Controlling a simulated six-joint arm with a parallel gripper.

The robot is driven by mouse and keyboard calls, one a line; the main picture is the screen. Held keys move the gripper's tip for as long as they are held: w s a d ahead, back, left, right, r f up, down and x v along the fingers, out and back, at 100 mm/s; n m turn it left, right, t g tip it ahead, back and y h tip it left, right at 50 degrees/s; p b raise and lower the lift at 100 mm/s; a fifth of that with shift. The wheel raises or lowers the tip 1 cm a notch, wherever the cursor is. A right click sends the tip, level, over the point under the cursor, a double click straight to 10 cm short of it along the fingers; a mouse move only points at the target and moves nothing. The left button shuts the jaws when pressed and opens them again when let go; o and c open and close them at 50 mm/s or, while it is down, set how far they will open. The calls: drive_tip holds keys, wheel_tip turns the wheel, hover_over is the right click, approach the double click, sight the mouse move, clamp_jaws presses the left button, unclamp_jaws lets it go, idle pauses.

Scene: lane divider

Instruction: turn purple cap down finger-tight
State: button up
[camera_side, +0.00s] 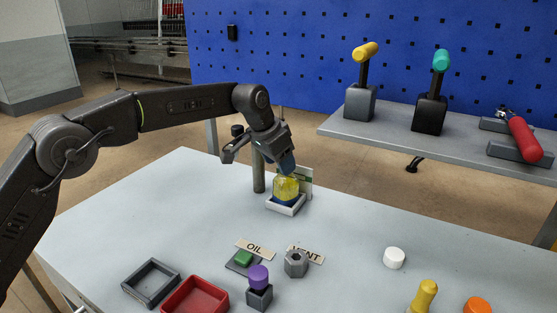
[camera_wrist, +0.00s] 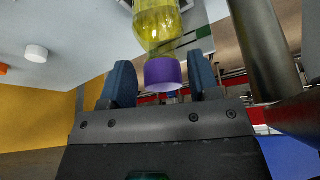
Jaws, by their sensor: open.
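A yellow see-through bottle (camera_side: 286,186) with a blue bottom stands upright in a white holder (camera_side: 285,207). In the wrist view the bottle (camera_wrist: 158,22) narrows towards a purple cap (camera_wrist: 163,75) at its mouth. I cannot tell how far down the cap sits. My gripper (camera_side: 287,166) points down over the bottle. Its two blue fingers (camera_wrist: 162,66) are open, one on each side of the cap, with a gap on both sides. In the side view the fingers hide the cap.
A dark post (camera_side: 258,165) stands close beside the bottle. In front are a purple knob (camera_side: 258,277) on a grey block, a green block (camera_side: 243,258), a hex nut (camera_side: 296,263), a red tray (camera_side: 195,297) and a grey tray (camera_side: 151,282). A white cap (camera_side: 394,257) lies right.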

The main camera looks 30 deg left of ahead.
drive_tip(key=shift+s+d+n+y, duration=0.15)
drive_tip(key=shift+n+y, duration=0.15)
drive_tip(key=shift+n, duration=0.6)
drive_tip(key=shift+d+n+y, duration=0.2)
drive_tip(key=shift+n+y, duration=0.2)
drive_tip(key=shift+n, duration=0.4)
drive_tip(key=shift+d+n+y, duration=0.15)
drive_tip(key=shift+n+y, duration=0.15)
drive_tip(key=shift+n, duration=0.6)
drive_tip(key=c, duration=0.5)
